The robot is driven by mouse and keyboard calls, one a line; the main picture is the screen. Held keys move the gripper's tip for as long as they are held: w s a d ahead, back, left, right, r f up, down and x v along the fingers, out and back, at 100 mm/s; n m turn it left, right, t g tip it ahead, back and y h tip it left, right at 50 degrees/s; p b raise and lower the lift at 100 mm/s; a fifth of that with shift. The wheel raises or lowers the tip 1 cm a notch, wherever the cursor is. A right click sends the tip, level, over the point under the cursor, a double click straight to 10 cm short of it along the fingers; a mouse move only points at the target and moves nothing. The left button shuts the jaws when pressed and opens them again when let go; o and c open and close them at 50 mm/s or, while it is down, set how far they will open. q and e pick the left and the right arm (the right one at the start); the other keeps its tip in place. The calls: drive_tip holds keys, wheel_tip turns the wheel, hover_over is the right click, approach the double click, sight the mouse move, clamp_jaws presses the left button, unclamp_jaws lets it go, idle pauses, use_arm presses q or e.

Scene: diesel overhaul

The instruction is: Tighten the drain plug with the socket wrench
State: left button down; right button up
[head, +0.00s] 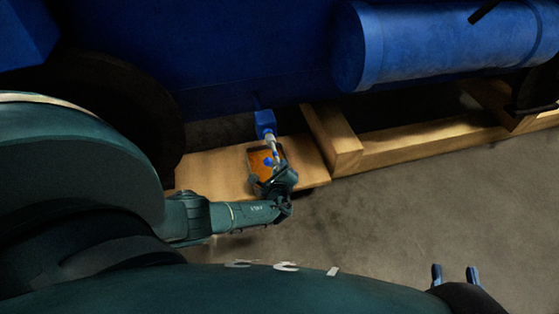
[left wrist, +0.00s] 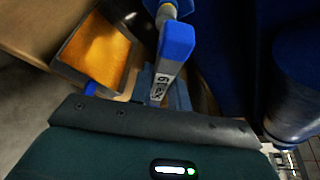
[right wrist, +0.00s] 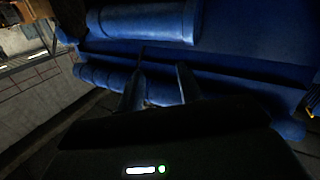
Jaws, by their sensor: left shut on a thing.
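My left gripper (head: 279,174) is shut on the socket wrench (left wrist: 175,50), low in front of the blue engine. In the head view the shaft runs away from my gripper up to a blue block (head: 265,121) by the engine's lower side. I cannot make out the drain plug itself or whether the socket is seated on it. My right gripper (head: 455,275) is open and empty at the lower right; its fingers stand apart in the right wrist view (right wrist: 160,84).
A pan of orange-brown liquid (head: 258,160) stands on a wooden board (head: 215,170) beneath the wrench; it also shows in the left wrist view (left wrist: 97,48). Wooden beams (head: 420,146) run along to the right. A blue cylinder (head: 440,42) overhangs them. The floor (head: 400,215) in front is clear.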

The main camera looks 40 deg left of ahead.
use_arm(q)
drive_tip(key=shift+w+r+m+g+p, duration=0.2)
drive_tip(key=shift+m+g+p, duration=0.35)
drive_tip(key=shift+m, duration=0.45)
drive_tip(key=m+g+y, duration=0.1)
drive_tip(key=m, duration=0.1)
drive_tip(key=shift+f+m+g+y, duration=0.1)
drive_tip(key=shift+m+g+y, duration=0.2)
drive_tip(key=shift+m+g, duration=0.1)
drive_tip(key=shift+f+m+g+y+b, duration=0.15)
drive_tip(key=shift+m+g+y+b, duration=0.35)
drive_tip(key=shift+m, duration=0.4)
drive_tip(key=shift+m+g+b, duration=0.35)
drive_tip(key=shift+m+b, duration=0.05)
drive_tip(key=shift+m, duration=0.2)
drive_tip(key=shift+s+a+r, duration=0.1)
drive_tip(key=shift+r, duration=0.1)
drive_tip(key=shift+y, duration=0.3)
